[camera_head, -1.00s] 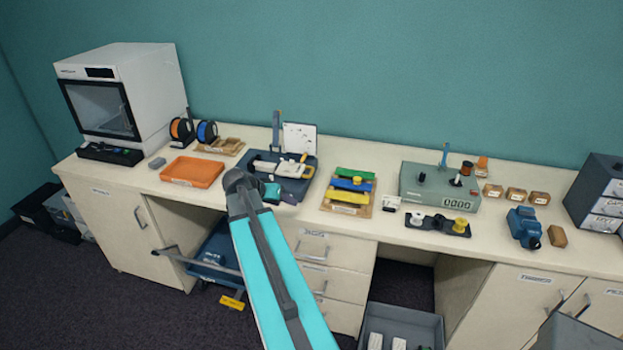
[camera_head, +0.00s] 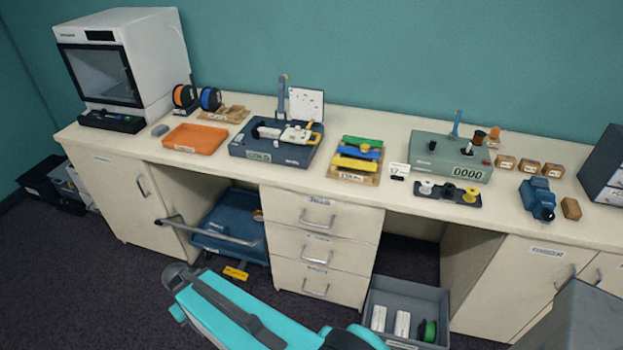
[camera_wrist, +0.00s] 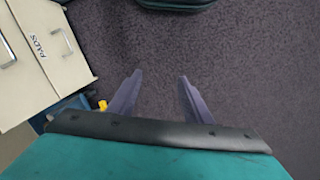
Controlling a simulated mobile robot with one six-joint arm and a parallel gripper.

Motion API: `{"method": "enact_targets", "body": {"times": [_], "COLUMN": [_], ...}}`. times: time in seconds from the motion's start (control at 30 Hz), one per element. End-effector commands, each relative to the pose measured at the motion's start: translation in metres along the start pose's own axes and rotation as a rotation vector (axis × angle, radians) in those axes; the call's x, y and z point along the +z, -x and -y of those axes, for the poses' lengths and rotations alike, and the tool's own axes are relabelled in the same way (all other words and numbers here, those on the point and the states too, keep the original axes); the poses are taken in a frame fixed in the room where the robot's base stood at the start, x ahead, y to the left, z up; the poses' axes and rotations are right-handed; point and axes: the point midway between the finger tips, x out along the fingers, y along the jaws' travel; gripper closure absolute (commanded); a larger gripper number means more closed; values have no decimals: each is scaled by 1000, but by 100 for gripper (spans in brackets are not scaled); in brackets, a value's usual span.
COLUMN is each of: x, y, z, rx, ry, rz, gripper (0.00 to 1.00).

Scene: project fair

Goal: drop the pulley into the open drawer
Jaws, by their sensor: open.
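Small spool-like parts, one white (camera_head: 425,187) and one yellow (camera_head: 470,194), sit on a black holder (camera_head: 447,193) on the bench; I cannot tell whether either is the pulley. The bench's middle drawer stack (camera_head: 318,246) has three fronts with handles, and all look shut; I see no open drawer. In the wrist view my gripper (camera_wrist: 160,75) is open and empty over dark carpet, with a drawer front (camera_wrist: 40,45) to its left. In the head view my arm lies low in front of the bench, and its fingers cannot be made out.
A grey crate (camera_head: 370,293) on the floor holds white pieces and a green spool (camera_head: 428,331). A blue cart (camera_head: 205,246) stands under the bench. An orange tray (camera_head: 195,139), a blue fixture (camera_head: 238,147) and a grey counter box (camera_head: 475,150) stand on top.

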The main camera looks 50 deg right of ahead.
Motion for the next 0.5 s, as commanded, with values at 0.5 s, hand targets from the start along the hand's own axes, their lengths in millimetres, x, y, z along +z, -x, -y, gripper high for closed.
{"method": "enact_targets", "body": {"times": [0.5], "x": [101], "y": [-192], "z": [31], "rx": [-34], "ry": [85], "rz": [219], "gripper": [55]}}
